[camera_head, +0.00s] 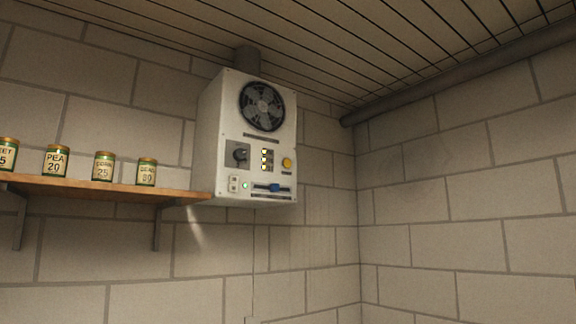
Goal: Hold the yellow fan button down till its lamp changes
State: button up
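A white fan box (226,130) hangs high on the block wall, near the corner. A dark round fan (262,106) sits in the upper part of its front. The yellow fan button (287,163) is on the right side of the front, below the fan. Left of it are a small column of yellowish indicators (267,160) and a dark knob (240,155). I cannot tell which light belongs to the button. My gripper is not in view.
A wooden shelf (110,190) on brackets runs left of the box and reaches its lower left edge. Several labelled cans stand on it, among them a PEA can (57,161). A pipe (460,62) runs under the ceiling at right. The wall below the box is clear.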

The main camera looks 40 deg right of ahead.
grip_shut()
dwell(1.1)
